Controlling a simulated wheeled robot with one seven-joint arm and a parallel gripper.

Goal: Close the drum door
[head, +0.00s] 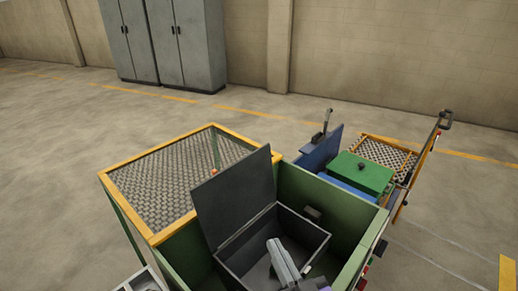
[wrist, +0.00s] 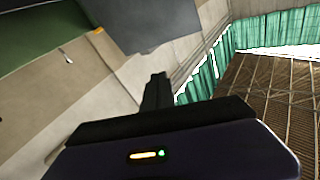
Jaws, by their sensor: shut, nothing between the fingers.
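A dark grey flat panel, which looks like the drum door (head: 236,196), stands raised and tilted at the left edge of a dark open box (head: 262,222), likely the drum. The box is open at the top, and my arm reaches over its front part. In the wrist view my gripper (wrist: 157,82) is shut and empty, its fingers together. A dark grey panel, probably the same door (wrist: 145,22), shows above and beyond the fingertips, apart from them in the picture. My gripper's fingers cannot be made out in the head view.
The box sits inside green machine walls (head: 325,205). A yellow-framed mesh cage (head: 160,185) stands to the left. A blue and green unit (head: 360,175) and a second mesh frame (head: 388,152) stand behind right. Grey cabinets (head: 160,42) stand by the wall; open floor lies between.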

